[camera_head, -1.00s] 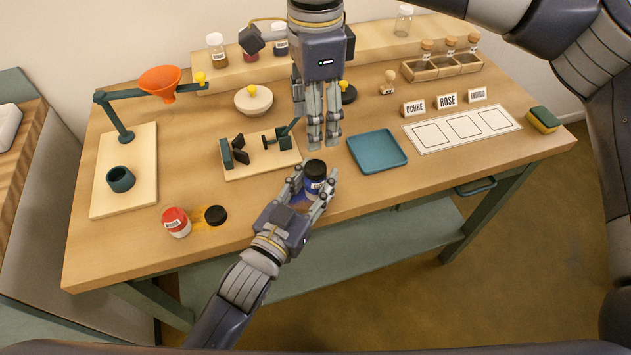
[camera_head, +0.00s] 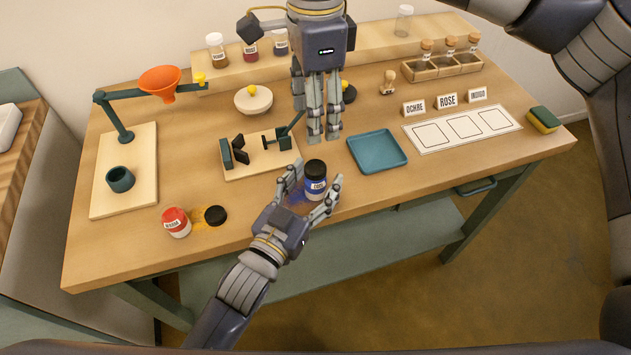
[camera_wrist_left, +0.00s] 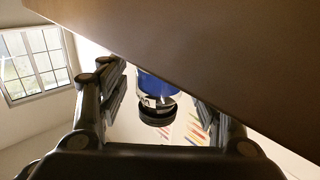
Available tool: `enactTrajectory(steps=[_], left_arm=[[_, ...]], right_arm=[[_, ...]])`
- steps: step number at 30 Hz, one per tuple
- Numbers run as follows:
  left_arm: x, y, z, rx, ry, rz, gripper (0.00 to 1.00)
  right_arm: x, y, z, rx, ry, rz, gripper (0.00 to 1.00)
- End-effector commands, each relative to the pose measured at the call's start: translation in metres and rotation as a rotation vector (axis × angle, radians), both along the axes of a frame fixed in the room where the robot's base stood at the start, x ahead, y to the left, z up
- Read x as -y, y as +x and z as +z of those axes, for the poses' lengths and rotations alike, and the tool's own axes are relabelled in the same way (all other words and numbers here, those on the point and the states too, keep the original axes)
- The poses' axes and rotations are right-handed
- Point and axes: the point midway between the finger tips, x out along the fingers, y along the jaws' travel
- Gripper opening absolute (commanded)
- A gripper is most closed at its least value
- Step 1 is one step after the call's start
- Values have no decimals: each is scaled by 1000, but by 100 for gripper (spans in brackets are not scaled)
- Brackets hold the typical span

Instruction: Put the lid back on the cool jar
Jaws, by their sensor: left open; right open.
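The cool jar is taken to be the blue jar (camera_head: 315,188), upright near the table's front edge, its label facing forward. A black lid (camera_head: 315,167) sits on its mouth; I cannot tell how tightly. My left gripper (camera_head: 311,190) is open, with fingers on both sides of the jar and apparent gaps. The left wrist view shows the blue jar (camera_wrist_left: 155,86) and black lid (camera_wrist_left: 156,117) upside down between the spread fingers. My right gripper (camera_head: 322,138) is open and empty, pointing down behind the jar.
A teal tray (camera_head: 377,151) lies right of the blue jar. A wooden board with dark fixtures (camera_head: 260,165) lies behind it to the left. Powder is spilled by both jars. The front right of the table is clear.

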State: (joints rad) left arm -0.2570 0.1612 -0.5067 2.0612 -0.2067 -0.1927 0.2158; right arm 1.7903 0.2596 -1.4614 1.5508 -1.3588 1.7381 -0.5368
Motion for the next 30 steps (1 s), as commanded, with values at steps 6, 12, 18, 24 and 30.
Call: enactTrajectory(steps=[6,12,18,24,30], left_arm=[[-15,-29,-1,-4,1,-1,60],[-33,-64,-2,-5,1,0,60],[-47,-89,-1,-3,1,0,60],[-54,-101,0,-1,0,0,60],[-55,-102,0,0,0,0,60]], right_arm=[[0,0,0,0,0,0,55],[0,0,0,0,0,0,55],[0,0,0,0,0,0,55],[0,0,0,0,0,0,55],[0,0,0,0,0,0,55]])
